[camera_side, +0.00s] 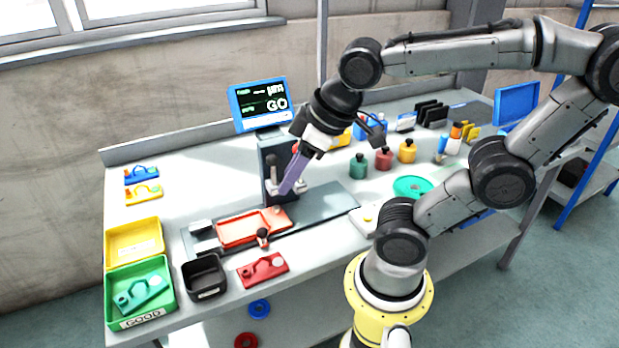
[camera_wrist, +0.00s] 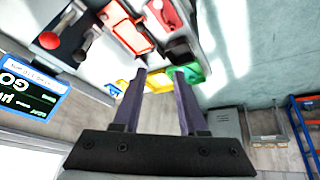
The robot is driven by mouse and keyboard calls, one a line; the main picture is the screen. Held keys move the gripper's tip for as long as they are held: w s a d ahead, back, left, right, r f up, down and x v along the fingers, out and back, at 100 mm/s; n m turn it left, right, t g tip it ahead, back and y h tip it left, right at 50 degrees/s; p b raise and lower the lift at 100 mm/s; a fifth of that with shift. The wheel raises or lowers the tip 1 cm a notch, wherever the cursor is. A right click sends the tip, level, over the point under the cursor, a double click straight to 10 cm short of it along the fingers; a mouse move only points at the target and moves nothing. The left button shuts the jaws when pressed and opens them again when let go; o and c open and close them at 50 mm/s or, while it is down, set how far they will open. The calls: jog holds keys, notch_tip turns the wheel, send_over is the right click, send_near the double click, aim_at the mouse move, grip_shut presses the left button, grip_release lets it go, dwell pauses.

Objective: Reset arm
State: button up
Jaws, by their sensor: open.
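My gripper (camera_side: 286,190) hangs above the bench by the test station, its purple fingers slanting down to the left. In the wrist view my gripper (camera_wrist: 160,73) is open with nothing between the fingers. A monitor (camera_side: 262,104) reading "GO" stands on the station column behind it. An orange-red tray (camera_side: 237,230) lies on the grey fixture plate to the left of the fingers. A teal part (camera_side: 141,291) lies in the green bin (camera_side: 166,273) labelled "GOOD". A red part (camera_side: 263,270) lies on the bench front.
A yellow bin (camera_side: 134,243) and a black bin (camera_side: 204,277) stand near the green bin. Blue and yellow parts (camera_side: 142,184) lie at the back left. Teal, red and yellow weights (camera_side: 384,159) and a green ring (camera_side: 412,187) are on the right. The left back bench is mostly clear.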

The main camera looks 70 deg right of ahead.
jog(key=shift+s+d+f+m, duration=0.15)
jog(key=shift+s+m, duration=0.1)
jog(key=shift+s, duration=0.3)
jog(key=shift+s+a+f+m, duration=0.1)
jog(key=shift+s+m, duration=0.2)
jog(key=shift+s, duration=0.25)
jog(key=shift+s+d+f+m, duration=0.15)
jog(key=shift+s+m, duration=0.1)
jog(key=shift+s, duration=0.3)
jog(key=shift+a, duration=0.1)
